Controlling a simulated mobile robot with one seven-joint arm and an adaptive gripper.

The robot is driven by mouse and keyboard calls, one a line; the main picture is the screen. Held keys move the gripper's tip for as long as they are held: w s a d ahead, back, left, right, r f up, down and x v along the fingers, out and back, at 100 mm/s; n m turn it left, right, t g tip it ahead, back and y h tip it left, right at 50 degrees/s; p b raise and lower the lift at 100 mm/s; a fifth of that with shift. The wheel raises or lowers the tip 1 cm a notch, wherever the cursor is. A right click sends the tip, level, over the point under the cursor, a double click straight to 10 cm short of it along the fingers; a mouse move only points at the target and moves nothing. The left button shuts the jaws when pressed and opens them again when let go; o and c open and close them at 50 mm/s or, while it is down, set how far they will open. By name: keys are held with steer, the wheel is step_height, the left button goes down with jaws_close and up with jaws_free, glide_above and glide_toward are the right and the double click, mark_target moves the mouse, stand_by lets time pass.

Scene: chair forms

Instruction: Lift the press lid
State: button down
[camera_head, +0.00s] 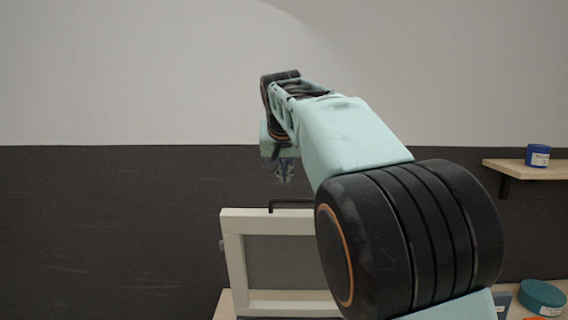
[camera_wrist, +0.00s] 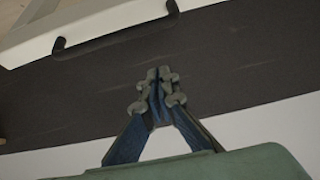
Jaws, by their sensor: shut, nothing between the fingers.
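My gripper (camera_head: 284,176) is above the handle in the head view. In the wrist view my gripper (camera_wrist: 158,82) has its fingertips together, empty and apart from the handle.
A wooden shelf (camera_head: 520,170) on the right wall holds a blue tin (camera_head: 538,156). A teal round container (camera_head: 542,297) stands on the table at the lower right. The dark wall left of the lid is clear.

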mark_target(284, 212)
steer(key=f, duration=0.1)
steer(key=s+f, duration=0.1)
steer(key=f, duration=0.1)
steer(key=shift+s+f, duration=0.3)
steer(key=shift+f, duration=0.05)
steer(key=shift+s, duration=0.1)
steer(key=shift+f+b, duration=0.15)
steer(key=shift+b, duration=0.15)
